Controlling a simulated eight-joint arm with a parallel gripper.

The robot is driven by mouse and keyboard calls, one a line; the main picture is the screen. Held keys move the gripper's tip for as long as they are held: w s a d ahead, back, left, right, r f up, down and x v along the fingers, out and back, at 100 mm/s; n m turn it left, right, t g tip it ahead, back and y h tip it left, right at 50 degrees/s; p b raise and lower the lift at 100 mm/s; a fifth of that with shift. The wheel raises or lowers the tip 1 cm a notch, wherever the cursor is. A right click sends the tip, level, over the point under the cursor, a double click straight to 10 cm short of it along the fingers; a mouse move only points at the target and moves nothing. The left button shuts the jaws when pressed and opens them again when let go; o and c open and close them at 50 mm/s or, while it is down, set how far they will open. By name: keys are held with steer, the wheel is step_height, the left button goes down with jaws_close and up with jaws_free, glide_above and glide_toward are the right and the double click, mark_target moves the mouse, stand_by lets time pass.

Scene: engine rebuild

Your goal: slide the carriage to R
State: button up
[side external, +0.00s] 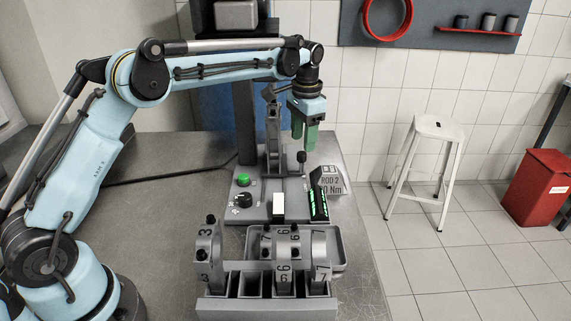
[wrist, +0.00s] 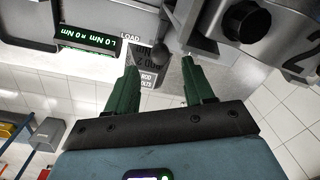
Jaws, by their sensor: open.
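A grey test rig (side external: 262,205) stands on the bench with a tall dark column and an upright grey arm (side external: 273,130). A small black ball knob on a thin stem (side external: 302,157) stands at its right. I cannot tell for certain which part is the carriage, and no R mark is readable. My gripper (side external: 303,143) points down, open, with its green fingers just above the knob. In the wrist view, the open fingers of my gripper (wrist: 160,66) show nothing clearly held between them.
A green button (side external: 243,180), a black dial (side external: 243,200) and a display with green characters (side external: 319,203) sit on the rig. A "ROD 2" card (side external: 332,182) stands to the right. A rack of numbered rods (side external: 267,283) stands in front.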

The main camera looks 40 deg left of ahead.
step_height(320, 180, up, 7)
steer(key=shift+d+r, duration=0.2)
steer(key=shift+s, duration=0.1)
stand_by(0.4)
steer(key=s+d+r+n+t, duration=0.1)
steer(key=s+r+n+t, duration=0.2)
steer(key=s, duration=1)
steer(key=s+d+f+t, duration=0.1)
steer(key=s+f+t, duration=0.3)
steer(key=s+f, duration=0.4)
steer(key=s, duration=0.3)
steer(key=shift+s+f+n+h, duration=0.15)
steer(key=shift+s+n+h, duration=0.15)
steer(key=shift+s, duration=0.05)
